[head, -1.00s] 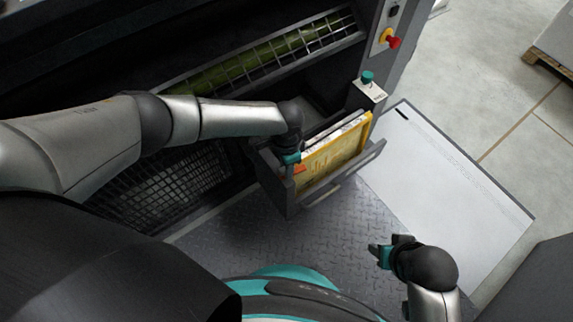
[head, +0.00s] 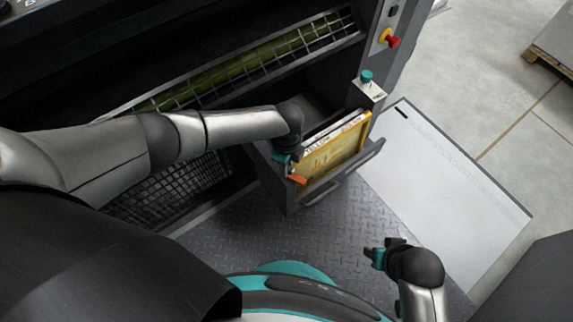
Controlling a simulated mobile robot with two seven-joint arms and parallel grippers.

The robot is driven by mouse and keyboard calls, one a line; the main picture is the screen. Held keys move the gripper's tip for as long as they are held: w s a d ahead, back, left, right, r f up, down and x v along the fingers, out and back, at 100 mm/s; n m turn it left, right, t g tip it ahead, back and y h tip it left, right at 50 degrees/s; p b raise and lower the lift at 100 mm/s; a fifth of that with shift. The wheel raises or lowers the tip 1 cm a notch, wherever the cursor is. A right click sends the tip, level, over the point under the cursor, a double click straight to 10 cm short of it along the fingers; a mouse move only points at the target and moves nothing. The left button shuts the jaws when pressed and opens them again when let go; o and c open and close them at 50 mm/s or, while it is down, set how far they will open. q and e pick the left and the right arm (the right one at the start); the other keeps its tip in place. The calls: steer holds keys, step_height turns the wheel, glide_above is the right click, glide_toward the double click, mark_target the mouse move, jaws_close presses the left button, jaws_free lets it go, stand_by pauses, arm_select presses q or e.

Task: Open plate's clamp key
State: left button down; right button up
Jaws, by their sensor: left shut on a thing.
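A yellow plate (head: 338,153) with a pale label along its top edge stands tilted in a dark pulled-out drawer (head: 341,181) of the machine. A small orange piece (head: 298,179), which looks like the clamp key, shows at the plate's near left corner. My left gripper (head: 285,160) is at that corner, pointing down, with its teal fingers just above and beside the orange piece. It is shut on the key, though its wrist hides most of the grip. My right gripper (head: 373,256) is empty over the tread floor, apart from the drawer; its finger gap is unclear.
A teal button (head: 367,76) tops a post beside the drawer, and a red knob (head: 391,42) is on the machine's side. A wire grid guard (head: 250,62) spans the opening behind my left arm. A pale flat panel (head: 440,190) lies to the right.

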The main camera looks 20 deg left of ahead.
arm_select(q)
steer(key=m, duration=0.3)
steer(key=shift+m, duration=0.9)
arm_select(e)
steer(key=shift+w+r, duration=0.15)
steer(key=shift+r, duration=0.15)
arm_select(q)
steer(key=c, duration=0.8)
jaws_free()
steer(key=shift+o, duration=0.2)
arm_select(e)
steer(key=shift+f, duration=0.1)
